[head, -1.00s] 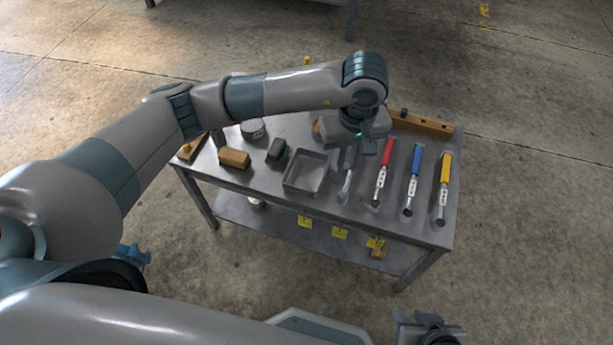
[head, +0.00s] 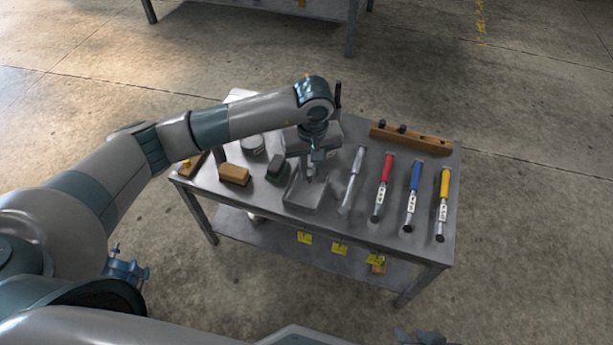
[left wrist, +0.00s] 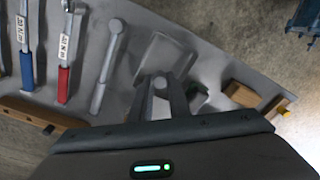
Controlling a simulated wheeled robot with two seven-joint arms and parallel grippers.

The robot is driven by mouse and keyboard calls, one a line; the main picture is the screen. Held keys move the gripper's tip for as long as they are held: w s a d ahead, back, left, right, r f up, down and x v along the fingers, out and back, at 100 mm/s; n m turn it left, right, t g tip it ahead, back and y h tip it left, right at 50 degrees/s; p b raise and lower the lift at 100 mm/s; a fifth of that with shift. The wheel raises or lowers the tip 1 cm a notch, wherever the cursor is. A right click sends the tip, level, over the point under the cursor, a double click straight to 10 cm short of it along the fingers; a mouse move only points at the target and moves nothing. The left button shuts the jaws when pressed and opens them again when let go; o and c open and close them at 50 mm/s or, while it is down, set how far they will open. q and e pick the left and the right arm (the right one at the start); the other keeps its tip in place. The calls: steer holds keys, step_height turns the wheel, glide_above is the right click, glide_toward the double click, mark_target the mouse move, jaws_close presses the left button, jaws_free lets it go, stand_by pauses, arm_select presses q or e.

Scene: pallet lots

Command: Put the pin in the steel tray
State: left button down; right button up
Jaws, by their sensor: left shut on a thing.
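The steel tray (head: 318,203) is a shallow grey open box near the front middle of the table. It also shows in the left wrist view (left wrist: 172,50). My left gripper (head: 312,170) points down over the tray's back part. It is shut on the pin (left wrist: 160,83), a small grey piece with a round end between the fingertips. In the head view the pin is small and mostly hidden by the fingers. I cannot tell whether it touches the tray floor.
Right of the tray lie a grey wrench (head: 352,180) and red (head: 386,170), blue (head: 414,180) and yellow (head: 445,185) handled wrenches. A wooden rack (head: 425,142) stands behind them. A dark green-black object (head: 277,170) and wooden block (head: 234,174) are to the left.

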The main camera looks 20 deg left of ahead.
arm_select(q)
steer(key=shift+w+a+f, duration=0.3)
steer(key=shift+a+f, duration=0.05)
steer(key=shift+a, duration=0.2)
steer(key=shift+f, duration=2)
steer(key=shift+f, duration=0.1)
steer(key=c, duration=1.7)
jaws_free()
steer(key=shift+o, duration=0.2)
